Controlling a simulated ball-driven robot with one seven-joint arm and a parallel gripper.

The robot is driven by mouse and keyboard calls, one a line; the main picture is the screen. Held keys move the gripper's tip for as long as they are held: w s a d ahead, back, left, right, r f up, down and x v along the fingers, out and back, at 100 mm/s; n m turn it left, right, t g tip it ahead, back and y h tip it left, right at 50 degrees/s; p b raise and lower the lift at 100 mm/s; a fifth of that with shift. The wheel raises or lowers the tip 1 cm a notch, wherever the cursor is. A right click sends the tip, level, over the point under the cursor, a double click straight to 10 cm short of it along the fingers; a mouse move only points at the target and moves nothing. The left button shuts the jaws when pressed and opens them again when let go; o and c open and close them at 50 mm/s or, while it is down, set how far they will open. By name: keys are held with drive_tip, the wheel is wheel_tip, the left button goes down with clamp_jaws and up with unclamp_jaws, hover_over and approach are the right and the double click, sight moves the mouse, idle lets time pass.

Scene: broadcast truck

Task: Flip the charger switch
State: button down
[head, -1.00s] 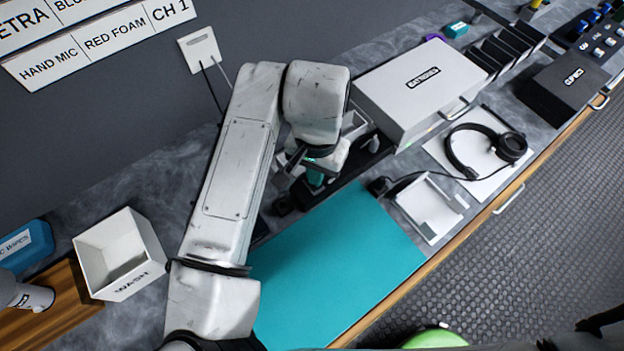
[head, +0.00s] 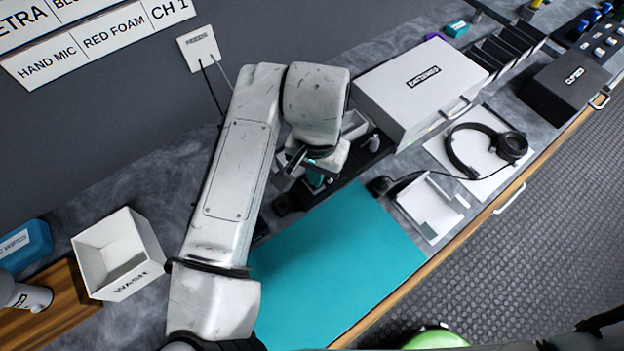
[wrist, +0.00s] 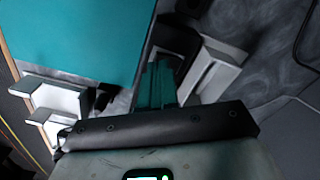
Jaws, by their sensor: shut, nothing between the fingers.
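The charger (head: 352,172) looks to be the long black base on the counter between the teal mat and the batteries box, with my arm over part of it. I cannot make out its switch in either view; my gripper and wrist may hide it. My gripper (head: 312,178) is shut and empty, with teal fingertips pointing down at or just above the black base. In the wrist view the teal fingers (wrist: 157,84) are together beside a dark block (wrist: 178,42). I cannot tell whether they touch anything.
The teal mat (head: 335,265) lies in front. A grey batteries box (head: 415,90), a headset (head: 480,150) on a white sheet and a small white tray (head: 430,208) are to the right. A white bin (head: 120,255) stands left. A wall plate (head: 200,48) with cables is behind.

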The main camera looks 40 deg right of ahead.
drive_tip(key=shift+f+b, duration=0.45)
drive_tip(key=shift+f, duration=0.2)
idle(0.4)
drive_tip(key=shift+r+p, duration=3)
drive_tip(key=shift+r, duration=0.55)
